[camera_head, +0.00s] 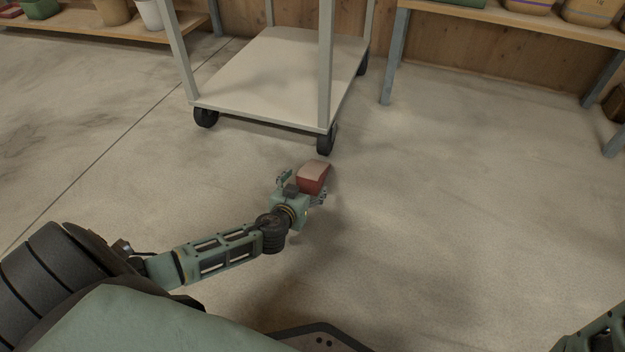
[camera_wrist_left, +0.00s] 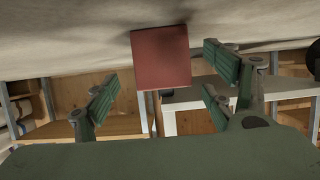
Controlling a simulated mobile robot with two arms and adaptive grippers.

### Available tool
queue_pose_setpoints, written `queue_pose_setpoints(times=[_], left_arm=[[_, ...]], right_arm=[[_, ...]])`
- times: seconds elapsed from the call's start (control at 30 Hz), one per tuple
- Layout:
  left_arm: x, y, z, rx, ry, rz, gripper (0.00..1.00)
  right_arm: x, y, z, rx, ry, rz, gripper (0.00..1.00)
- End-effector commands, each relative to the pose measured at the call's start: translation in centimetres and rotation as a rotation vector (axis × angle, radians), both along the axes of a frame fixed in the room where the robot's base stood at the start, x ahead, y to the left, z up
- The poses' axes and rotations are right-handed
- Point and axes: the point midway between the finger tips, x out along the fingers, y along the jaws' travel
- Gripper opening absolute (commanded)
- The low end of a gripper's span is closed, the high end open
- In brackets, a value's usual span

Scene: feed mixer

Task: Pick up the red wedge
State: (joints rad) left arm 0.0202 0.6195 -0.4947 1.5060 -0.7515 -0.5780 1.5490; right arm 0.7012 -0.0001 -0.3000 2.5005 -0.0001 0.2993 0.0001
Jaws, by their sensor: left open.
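The red wedge (camera_head: 313,179) appears to rest on the concrete floor, just in front of the cart's near right wheel. Its top face looks paler than its red side. My left gripper (camera_head: 302,187) is at the wedge's near side, with its fingers spread and partly hidden. In the left wrist view, which looks upside down, the wedge's red face (camera_wrist_left: 161,58) shows beyond and between the open fingers of the gripper (camera_wrist_left: 160,88). I see no finger clearly touching it. Part of my right arm shows at the bottom right of the head view; its gripper is out of view.
A pale cart (camera_head: 270,80) on black wheels (camera_head: 326,139) stands just behind the wedge. A shelf with pots (camera_head: 112,10) is at the back left, and a wooden-topped table (camera_head: 520,22) is at the back right. The floor right of the wedge is clear.

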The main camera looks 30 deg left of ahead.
Motion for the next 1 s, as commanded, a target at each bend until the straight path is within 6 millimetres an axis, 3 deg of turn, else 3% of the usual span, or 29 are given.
queue_pose_setpoints(times=[0.03,0.2,0.6,1.0], left_arm=[[0.7,0.4,-0.7,0.004,-0.004,-0.001,0.77],[2.5,1.0,-1.4,0.003,-0.002,-0.001,0.77],[3.3,1.2,-1.4,0.0,0.0,0.0,0.76],[3.3,1.2,-1.5,0.0,0.0,-0.001,0.41]], right_arm=[[0.0,0.0,-1.3,0.0,0.0,0.0,0.4],[0.0,0.0,-2.8,0.0,0.001,0.0,0.4],[0.0,0.0,-3.1,-0.001,0.0,0.0,0.4],[0.0,0.0,-3.1,-0.001,0.0,0.0,0.4]])
